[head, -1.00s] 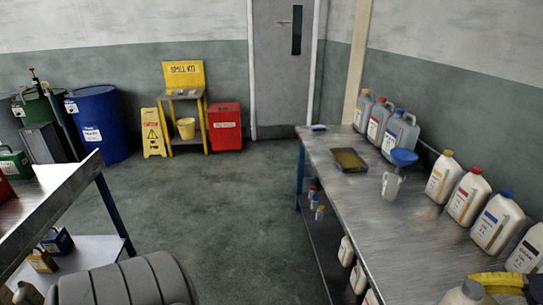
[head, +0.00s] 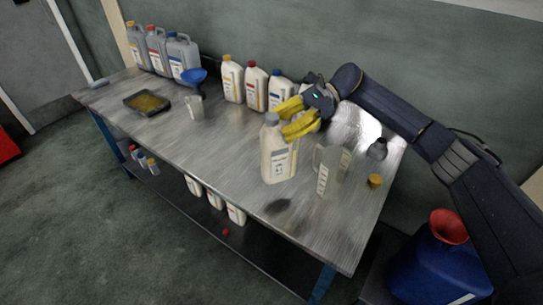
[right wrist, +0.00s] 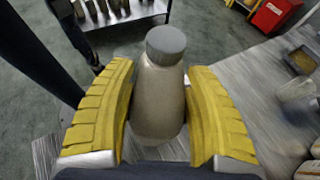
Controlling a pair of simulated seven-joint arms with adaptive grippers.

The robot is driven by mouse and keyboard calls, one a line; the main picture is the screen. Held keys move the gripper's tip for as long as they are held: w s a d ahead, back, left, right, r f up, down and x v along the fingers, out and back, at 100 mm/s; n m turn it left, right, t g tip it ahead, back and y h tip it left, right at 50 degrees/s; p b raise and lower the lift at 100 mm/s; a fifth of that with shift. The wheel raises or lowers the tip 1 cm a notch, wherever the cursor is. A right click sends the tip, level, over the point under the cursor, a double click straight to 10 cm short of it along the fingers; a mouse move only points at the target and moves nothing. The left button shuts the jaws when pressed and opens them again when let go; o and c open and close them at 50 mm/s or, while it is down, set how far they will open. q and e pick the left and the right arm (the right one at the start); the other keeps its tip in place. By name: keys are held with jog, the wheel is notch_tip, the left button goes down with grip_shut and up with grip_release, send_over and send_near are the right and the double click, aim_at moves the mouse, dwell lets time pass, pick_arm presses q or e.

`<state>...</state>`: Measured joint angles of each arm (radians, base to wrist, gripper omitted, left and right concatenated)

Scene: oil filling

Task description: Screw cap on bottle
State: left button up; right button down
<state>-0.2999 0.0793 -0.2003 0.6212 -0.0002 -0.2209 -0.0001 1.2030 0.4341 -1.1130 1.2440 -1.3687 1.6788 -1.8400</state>
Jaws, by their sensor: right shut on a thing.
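A pale bottle (head: 279,160) with a grey cap (head: 271,118) on its top stands upright at the front edge of the metal bench. My right gripper (head: 295,118) comes from the right, its yellow fingers shut on the upper part of this bottle. In the right wrist view the bottle (right wrist: 158,100) lies between the two fingers, with the grey cap (right wrist: 166,42) beyond them and clear of them. How tightly the cap sits cannot be told. My left gripper is out of view.
A clear measuring jug (head: 328,168) and a small yellow cap (head: 375,181) are right of the bottle on the bench (head: 225,150). White bottles (head: 256,88) stand behind it. A blue funnel (head: 194,77) and an oily tray (head: 147,104) are further left.

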jog(key=w+r+m+t, duration=0.5)
jog(key=w+t, duration=0.1)
jog(key=w, duration=0.3)
jog(key=w+a+r+m+t+h, duration=0.1)
jog(key=w+r+m+t, duration=0.5)
jog(key=w, duration=0.3)
jog(key=shift+a+r+m+t, duration=0.2)
jog(key=shift+r+m+t, duration=0.1)
jog(key=shift+t, duration=0.1)
notch_tip(320, 180, down, 16)
dwell(0.4)
jog(key=shift+f, duration=2.1)
jog(key=c, duration=0.5)
grip_release()
jog(key=shift+s+f, duration=0.1)
jog(key=shift+f, duration=0.05)
